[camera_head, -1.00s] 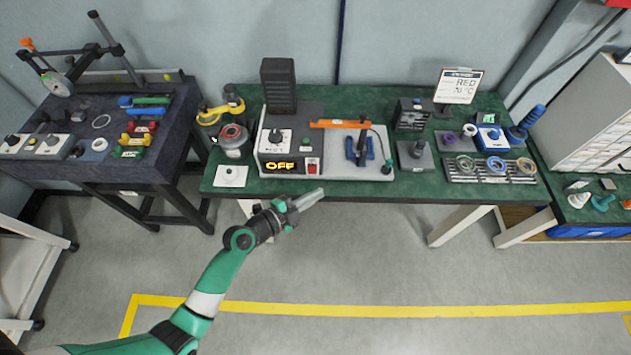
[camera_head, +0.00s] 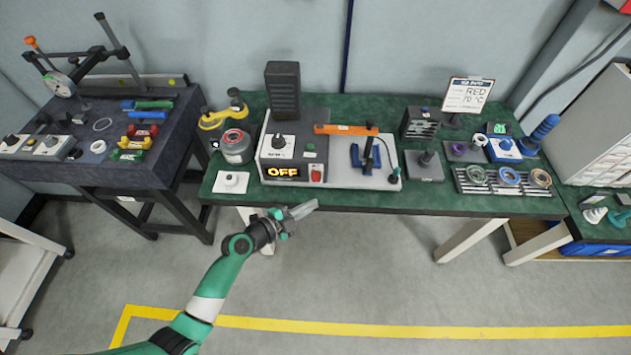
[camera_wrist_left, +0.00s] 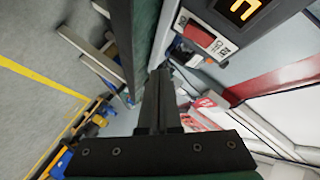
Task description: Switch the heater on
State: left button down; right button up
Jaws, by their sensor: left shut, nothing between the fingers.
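The heater (camera_head: 290,150) is a grey box on the green bench, with a dial on its front and a lit display (camera_head: 284,172) reading OFF. Its red rocker switch (camera_head: 316,173) sits right of the display. The switch also shows in the left wrist view (camera_wrist_left: 205,38), beside part of the lit display (camera_wrist_left: 241,8). My left gripper (camera_head: 312,205) is shut and empty, in front of the bench edge and below the switch in the picture, apart from it. Its closed fingers (camera_wrist_left: 158,95) show in the wrist view. My right gripper is not in view.
A white plate with a blue clamp (camera_head: 365,155) and an orange bar (camera_head: 346,130) adjoin the heater's right side. A red-topped canister (camera_head: 236,146) stands to its left, and a small white base (camera_head: 231,182) lies near the front edge. The floor before the bench is clear.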

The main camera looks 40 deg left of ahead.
aim_at(316, 177)
pick_arm(q)
jog(key=w+a+b, duration=0.1)
jog(key=w, duration=0.1)
jog(key=w+a+f+b, duration=0.1)
jog(key=a, duration=0.1)
jog(key=shift+w+a+b, duration=0.2)
jog(key=shift+w+b, duration=0.2)
jog(key=shift+w+a+r, duration=0.15)
dwell(1.5)
jog(key=shift+w+a+b, duration=0.15)
jog(key=shift+b, duration=0.35)
jog(key=shift+w, duration=0.1)
jog(key=shift+a, duration=0.15)
